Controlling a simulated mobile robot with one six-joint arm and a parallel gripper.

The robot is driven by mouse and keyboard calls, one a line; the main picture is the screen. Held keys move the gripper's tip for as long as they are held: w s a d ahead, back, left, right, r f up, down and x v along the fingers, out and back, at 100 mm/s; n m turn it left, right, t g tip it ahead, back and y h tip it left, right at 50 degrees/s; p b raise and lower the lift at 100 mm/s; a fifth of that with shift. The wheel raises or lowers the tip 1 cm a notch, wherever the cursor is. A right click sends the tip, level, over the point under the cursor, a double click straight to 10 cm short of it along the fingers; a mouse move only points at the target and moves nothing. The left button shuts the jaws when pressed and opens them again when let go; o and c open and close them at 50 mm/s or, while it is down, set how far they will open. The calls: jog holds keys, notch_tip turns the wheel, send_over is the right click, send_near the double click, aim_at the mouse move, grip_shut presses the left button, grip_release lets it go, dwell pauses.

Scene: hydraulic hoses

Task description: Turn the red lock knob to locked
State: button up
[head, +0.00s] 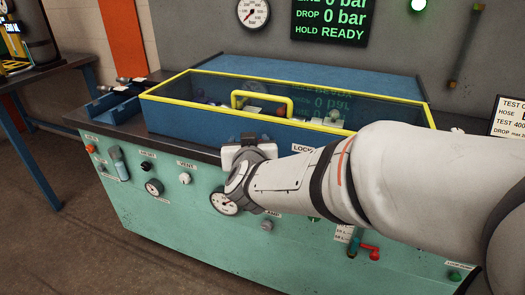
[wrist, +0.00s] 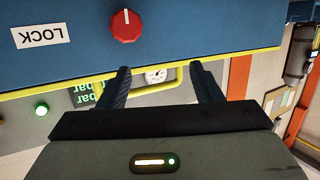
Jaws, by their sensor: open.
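The red lock knob (wrist: 125,27) shows in the wrist view on a blue panel, near the top edge and left of centre. A white pointer mark on it points toward the top of that picture. A white LOCK label (wrist: 38,33) is to its left. My gripper (wrist: 160,70) is open, with two dark fingers spread and nothing between them. The knob lies beyond the fingertips and apart from them. In the head view my wrist is in front of the blue cover's front face, and the LOCK label (head: 302,148) shows partly beside it. I cannot see the knob there.
The blue test box has a clear lid with a yellow frame (head: 205,114) and a yellow handle (head: 262,96). Knobs and gauges (head: 154,187) line the green cabinet front below. The wall display (head: 332,18) reads 0 bar and HOLD READY.

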notch_tip(320, 180, down, 5)
jog(key=s+m+t+h+b, duration=0.2)
jog(key=h+b, duration=0.2)
jog(key=h, duration=0.2)
jog(key=w+d+h+b, duration=0.1)
jog(key=w+d+b, duration=0.1)
jog(key=w, duration=0.4)
jog(key=shift+w+d+h, duration=0.15)
jog(key=shift+d+h, duration=0.1)
jog(key=shift+h, duration=0.15)
jog(key=shift+f, duration=0.1)
jog(key=shift+c, duration=0.2)
jog(key=c, duration=0.9)
jog(key=shift+d, duration=0.15)
jog(key=shift+c, duration=0.3)
jog(key=shift+m, duration=0.3)
